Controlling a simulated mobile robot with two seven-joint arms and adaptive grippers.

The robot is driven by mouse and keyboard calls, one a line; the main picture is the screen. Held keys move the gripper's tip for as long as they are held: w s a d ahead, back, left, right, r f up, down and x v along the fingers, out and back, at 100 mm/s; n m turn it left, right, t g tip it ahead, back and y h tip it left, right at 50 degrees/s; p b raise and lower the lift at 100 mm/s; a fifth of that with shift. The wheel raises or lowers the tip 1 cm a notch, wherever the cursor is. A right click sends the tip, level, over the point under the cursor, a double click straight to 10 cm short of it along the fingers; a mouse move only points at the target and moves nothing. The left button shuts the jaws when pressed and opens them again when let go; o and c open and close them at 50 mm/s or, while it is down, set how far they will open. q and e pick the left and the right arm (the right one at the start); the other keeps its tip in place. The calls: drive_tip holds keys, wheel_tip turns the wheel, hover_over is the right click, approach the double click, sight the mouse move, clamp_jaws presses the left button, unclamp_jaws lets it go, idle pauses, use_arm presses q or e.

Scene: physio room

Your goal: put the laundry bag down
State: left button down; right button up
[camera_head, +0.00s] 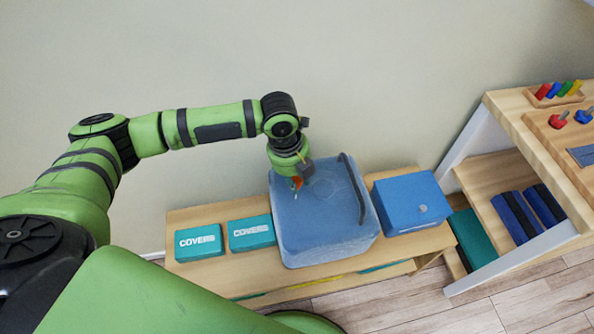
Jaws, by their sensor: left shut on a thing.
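The laundry bag (325,230) is a large pale-blue soft block with a dark strap along its right top edge. It is over the middle of a low wooden bench (190,272), and I cannot tell whether its underside touches the bench. My left gripper (297,183) points down at the bag's upper left part. It is shut on the bag, though the fingertips are small and partly hidden. My right gripper is not in view.
Two teal boxes (199,242) (251,233) lie left of the bag on the bench. A blue box (412,202) stands close on its right. A wooden shelf unit (505,105) with toys and dark-blue striped items is at the right. The wall is behind.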

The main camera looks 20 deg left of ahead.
use_arm(q)
drive_tip(key=c, duration=1)
unclamp_jaws()
drive_tip(key=shift+s+a+f, duration=0.2)
drive_tip(key=shift+s+f, duration=0.1)
drive_tip(key=shift+s, duration=0.05)
drive_tip(key=shift+w, duration=0.1)
drive_tip(key=shift+r, duration=0.3)
drive_tip(key=r, duration=0.4)
drive_tip(key=a+r, duration=0.1)
drive_tip(key=r, duration=0.6)
drive_tip(key=shift+s+a+r, duration=0.15)
drive_tip(key=shift+s+r, duration=0.15)
drive_tip(key=shift+r, duration=0.1)
